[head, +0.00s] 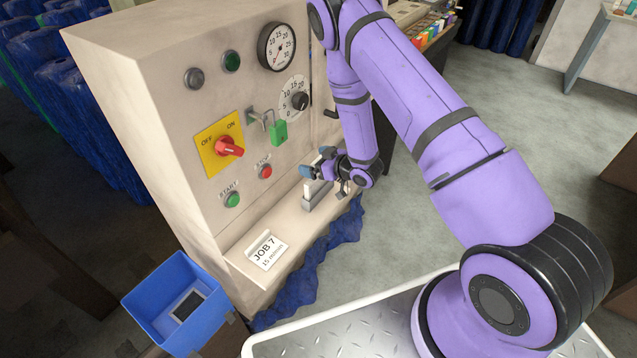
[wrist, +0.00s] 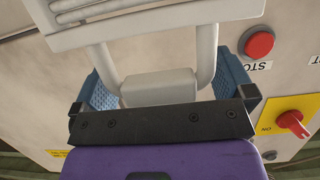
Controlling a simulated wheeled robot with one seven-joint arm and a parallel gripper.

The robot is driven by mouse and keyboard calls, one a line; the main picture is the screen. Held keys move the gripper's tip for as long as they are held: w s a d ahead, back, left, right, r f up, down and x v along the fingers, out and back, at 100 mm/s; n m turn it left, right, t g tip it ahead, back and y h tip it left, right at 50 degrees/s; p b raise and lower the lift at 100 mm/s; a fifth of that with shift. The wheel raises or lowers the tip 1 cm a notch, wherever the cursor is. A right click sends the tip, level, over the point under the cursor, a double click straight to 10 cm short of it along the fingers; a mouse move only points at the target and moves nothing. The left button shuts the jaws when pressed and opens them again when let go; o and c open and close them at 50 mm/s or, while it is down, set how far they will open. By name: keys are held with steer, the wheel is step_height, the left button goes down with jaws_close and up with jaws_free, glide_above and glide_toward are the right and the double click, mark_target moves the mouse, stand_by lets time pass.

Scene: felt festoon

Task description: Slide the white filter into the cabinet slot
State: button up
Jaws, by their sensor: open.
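The white filter (wrist: 150,22) shows at the top of the wrist view as a slatted white frame with two posts and a pale grip block (wrist: 158,88). In the head view the filter (head: 316,194) is small, by the cabinet's ledge, partly hidden by my gripper (head: 318,170). My gripper (wrist: 168,82) is open, with one blue finger pad on each side of the grip block. I cannot tell whether the pads touch it. The cabinet (head: 165,110) is beige with a control panel. I cannot make out its slot, nor whether the filter is in it.
The panel carries a red switch (head: 229,147), a green padlock (head: 279,133), gauges and buttons. A JOB 7 card (head: 266,250) lies on the ledge. A blue bin (head: 178,300) holding a dark framed piece stands at lower left. Open floor (head: 395,225) lies right of the cabinet.

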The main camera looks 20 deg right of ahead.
steer(key=shift+w+a+f, duration=0.1)
steer(key=shift+w+a, duration=0.05)
steer(key=shift+w, duration=0.1)
steer(key=shift+c, duration=0.5)
steer(key=c, duration=0.8)
steer(key=shift+r, duration=5)
